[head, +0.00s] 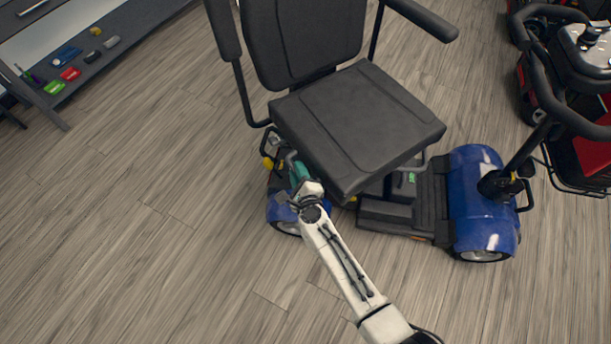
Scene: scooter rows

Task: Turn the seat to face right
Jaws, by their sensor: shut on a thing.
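The black seat (357,122) sits on a blue mobility scooter (481,205). Its backrest (303,38) is at the upper left of the cushion, and its front edge points to the lower right of the picture. Two black armrests (421,18) flank the backrest. My gripper (297,172) is at the left side of the seat, low beside the cushion, near the scooter's rear. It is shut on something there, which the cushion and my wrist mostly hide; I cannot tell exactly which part. A yellow knob (267,163) shows just left of my gripper.
A second scooter, red and black (590,150), stands at the right edge. A grey shelf (100,55) with small coloured items is at the upper left. The wood floor (130,240) is clear at the left and in front.

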